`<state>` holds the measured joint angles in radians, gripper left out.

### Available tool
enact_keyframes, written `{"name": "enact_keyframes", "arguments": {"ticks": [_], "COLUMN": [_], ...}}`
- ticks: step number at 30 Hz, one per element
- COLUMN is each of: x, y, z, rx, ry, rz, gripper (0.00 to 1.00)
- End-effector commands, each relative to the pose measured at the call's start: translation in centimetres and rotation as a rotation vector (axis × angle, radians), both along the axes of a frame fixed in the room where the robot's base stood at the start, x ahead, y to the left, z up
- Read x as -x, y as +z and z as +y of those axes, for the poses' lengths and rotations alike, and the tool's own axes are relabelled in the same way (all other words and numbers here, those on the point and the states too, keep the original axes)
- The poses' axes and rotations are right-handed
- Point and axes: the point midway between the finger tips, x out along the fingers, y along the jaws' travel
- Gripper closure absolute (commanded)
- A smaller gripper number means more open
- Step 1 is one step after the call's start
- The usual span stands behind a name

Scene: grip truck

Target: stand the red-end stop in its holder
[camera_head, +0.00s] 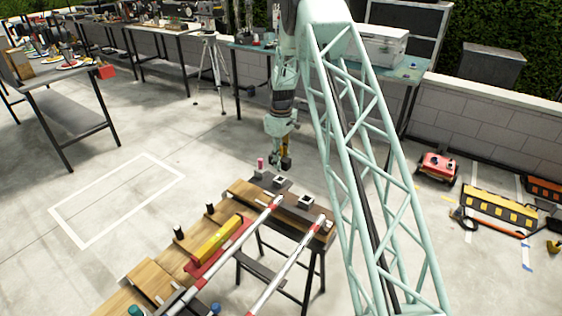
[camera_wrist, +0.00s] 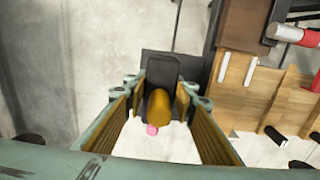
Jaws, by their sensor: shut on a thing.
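My gripper (camera_head: 279,153) hangs over the far end of the wooden bench. In the wrist view its padded fingers are on both sides of a stop (camera_wrist: 160,75) with a black block and a rounded yellow body, and it is shut on it. Black holders with pale square openings (camera_head: 280,181) lie below, apart from the stop.
Two pale rails with red bands (camera_head: 250,228) cross the bench (camera_head: 245,190). A yellow level-like bar (camera_head: 218,240) lies on a red piece, with dark pegs nearby. My lattice column fills the right centre. Open concrete floor lies left of the bench.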

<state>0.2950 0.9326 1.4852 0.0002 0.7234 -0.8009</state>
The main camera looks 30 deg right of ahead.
Motion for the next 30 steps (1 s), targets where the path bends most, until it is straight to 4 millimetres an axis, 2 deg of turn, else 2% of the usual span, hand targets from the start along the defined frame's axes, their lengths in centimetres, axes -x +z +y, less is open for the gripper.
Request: {"name": "enact_keyframes", "arguments": {"ticks": [30], "x": [0.0], "y": [-2.9], "z": [0.0], "rx": [0.0], "ry": [0.0], "rz": [0.0], "gripper": [0.89]}}
